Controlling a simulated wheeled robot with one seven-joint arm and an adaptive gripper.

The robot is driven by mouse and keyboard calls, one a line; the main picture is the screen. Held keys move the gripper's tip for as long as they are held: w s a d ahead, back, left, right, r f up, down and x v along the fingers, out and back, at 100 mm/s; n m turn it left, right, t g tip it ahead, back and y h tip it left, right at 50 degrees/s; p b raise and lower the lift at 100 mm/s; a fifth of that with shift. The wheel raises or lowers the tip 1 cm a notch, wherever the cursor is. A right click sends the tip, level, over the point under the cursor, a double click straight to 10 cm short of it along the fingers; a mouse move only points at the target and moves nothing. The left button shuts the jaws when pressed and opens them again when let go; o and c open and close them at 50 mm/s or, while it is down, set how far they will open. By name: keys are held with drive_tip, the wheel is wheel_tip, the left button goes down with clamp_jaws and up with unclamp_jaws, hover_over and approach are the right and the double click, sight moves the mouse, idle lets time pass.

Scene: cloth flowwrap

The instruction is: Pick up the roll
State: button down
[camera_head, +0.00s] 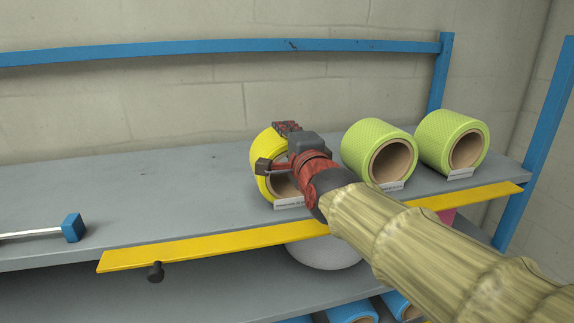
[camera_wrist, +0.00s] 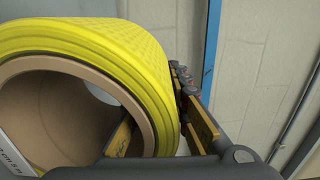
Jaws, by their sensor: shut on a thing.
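A yellow roll (camera_head: 262,150) with a brown cardboard core lies on its side on the grey shelf, partly hidden behind my gripper. My gripper (camera_head: 277,148) is at the roll's right side, shut on its wall. In the wrist view the roll (camera_wrist: 110,45) fills the left half. One finger is inside the core and the other is along the outer yellow surface, with the gripper (camera_wrist: 160,138) pinching the wall between them. Whether the roll is clear of the shelf cannot be told.
Two green rolls (camera_head: 378,140) (camera_head: 455,132) stand to the right on the shelf (camera_head: 150,190), with white labels in front. A yellow strip (camera_head: 200,246) runs along the shelf's front edge. A blue-ended rod (camera_head: 72,227) lies at left. The shelf between is clear. Blue posts (camera_head: 440,75) frame the rack.

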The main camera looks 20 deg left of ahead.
idle(0.4)
drive_tip(key=shift+r, duration=0.7)
drive_tip(key=s+d+r+p, duration=0.1)
drive_tip(key=r, duration=0.2)
drive_tip(key=s+d+r+p, duration=0.1)
drive_tip(key=s+r, duration=0.1)
drive_tip(key=r, duration=0.1)
drive_tip(key=s+d+r+p, duration=0.1)
drive_tip(key=r+p, duration=0.1)
drive_tip(key=r, duration=0.1)
drive_tip(key=shift+s, duration=0.35)
drive_tip(key=s+d+r+p, duration=0.2)
drive_tip(key=s+d+p, duration=0.1)
drive_tip(key=s, duration=0.4)
drive_tip(key=shift+d+r+p, duration=0.3)
drive_tip(key=shift+d+p, duration=0.1)
drive_tip(key=shift+d, duration=0.3)
drive_tip(key=shift+s, duration=0.1)
drive_tip(key=c, duration=2.2)
unclamp_jaws()
drive_tip(key=shift+c, duration=0.2)
clamp_jaws()
